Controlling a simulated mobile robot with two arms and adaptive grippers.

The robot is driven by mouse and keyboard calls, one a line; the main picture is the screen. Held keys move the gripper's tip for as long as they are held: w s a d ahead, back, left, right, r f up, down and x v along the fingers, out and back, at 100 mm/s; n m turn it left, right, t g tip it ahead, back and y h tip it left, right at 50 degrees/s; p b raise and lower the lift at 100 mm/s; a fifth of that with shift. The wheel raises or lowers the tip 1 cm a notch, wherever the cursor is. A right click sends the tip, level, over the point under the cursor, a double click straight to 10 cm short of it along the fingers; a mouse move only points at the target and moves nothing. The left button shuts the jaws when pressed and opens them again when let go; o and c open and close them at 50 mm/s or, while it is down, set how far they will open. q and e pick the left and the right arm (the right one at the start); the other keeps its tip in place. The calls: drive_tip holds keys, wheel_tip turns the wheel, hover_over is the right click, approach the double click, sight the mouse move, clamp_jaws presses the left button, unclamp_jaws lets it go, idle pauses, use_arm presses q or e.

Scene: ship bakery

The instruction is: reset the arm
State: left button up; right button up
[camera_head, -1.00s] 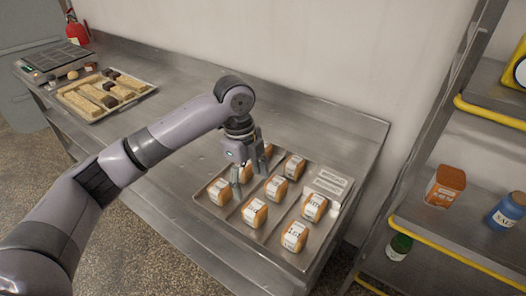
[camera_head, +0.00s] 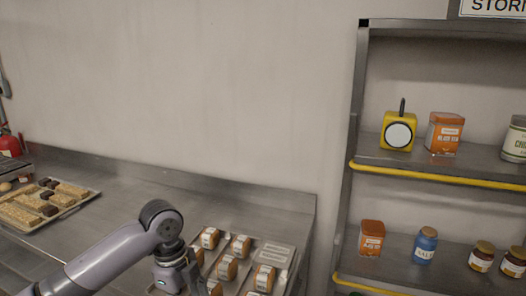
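My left arm comes in from the bottom left of the head view. My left gripper (camera_head: 203,288) points down at the bottom edge, over the left side of the metal tray (camera_head: 282,247) of small labelled orange-and-white packs (camera_head: 241,246). Its fingertips are cut off by the frame edge, so I cannot tell its opening or whether it touches anything. My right gripper is not in view.
A steel counter (camera_head: 150,183) runs along the wall. A tray of pastries (camera_head: 58,205) lies at its left. On the right, a shelf rack with yellow rails (camera_head: 430,175) holds a yellow timer (camera_head: 398,131), tins, a blue salt jar (camera_head: 425,246) and small jars.

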use_arm(q)
drive_tip(key=s+d+f+n+t+h, duration=0.25)
drive_tip(key=s+d+f+n, duration=0.55)
drive_tip(key=s+f, duration=0.4)
drive_tip(key=s+a+f+n+t+y, duration=0.1)
drive_tip(key=s+a+f+n+y, duration=0.1)
drive_tip(key=s+a+n, duration=0.45)
drive_tip(key=s+a+f+n+t+y, duration=0.1)
drive_tip(key=s+a+f+n+y, duration=0.15)
drive_tip(key=s+a+n, duration=0.45)
wheel_tip(320, 180, down, 25)
drive_tip(key=s+d+m+g, duration=0.1)
drive_tip(key=s+m+g, duration=0.1)
drive_tip(key=s+a+f, duration=0.2)
drive_tip(key=s+f, duration=1.4)
drive_tip(key=f, duration=0.1)
drive_tip(key=shift+a+g+h, duration=0.25)
drive_tip(key=shift+g+h, duration=0.05)
drive_tip(key=shift+g, duration=0.15)
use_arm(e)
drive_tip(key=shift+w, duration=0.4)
